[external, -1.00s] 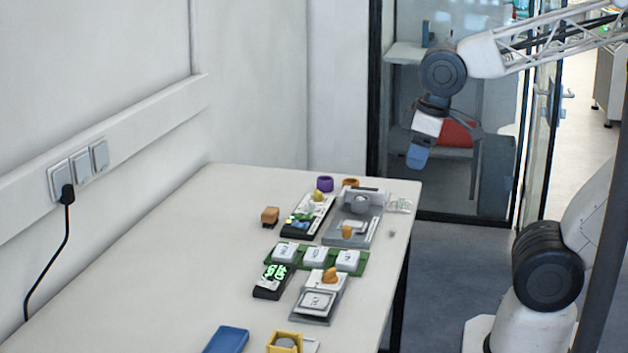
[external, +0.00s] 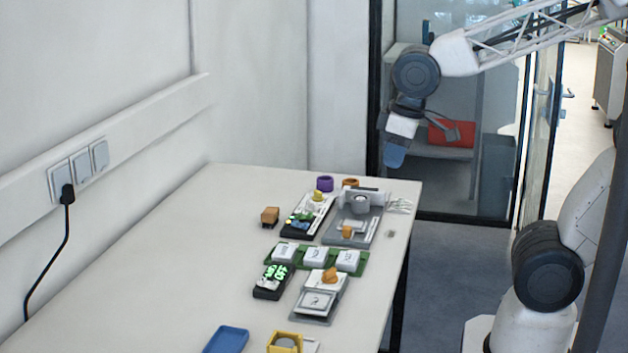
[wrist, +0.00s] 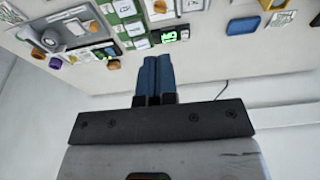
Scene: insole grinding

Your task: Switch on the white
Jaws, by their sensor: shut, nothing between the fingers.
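Several white parts could fit the task's "white". Three white square switches sit in a row on a green base (external: 301,262): left (external: 285,252), middle (external: 315,257) and right (external: 348,260). The green base also shows at the top of the wrist view (wrist: 113,19). A white square plate (external: 317,301) sits on a grey device in front of them. White sockets or switches (external: 83,165) are on the wall strip. My gripper (external: 394,157) hangs above and beyond the table's far right corner, clear of everything. Its blue fingers (wrist: 154,82) are together and empty.
A black device with a green lit display (external: 273,280) stands left of the grey device. Grey units (external: 334,231), a brown block (external: 270,216) and a purple ring (external: 325,184) are farther back. A blue tray (external: 227,340) lies in front. The table's left side (external: 170,260) is clear.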

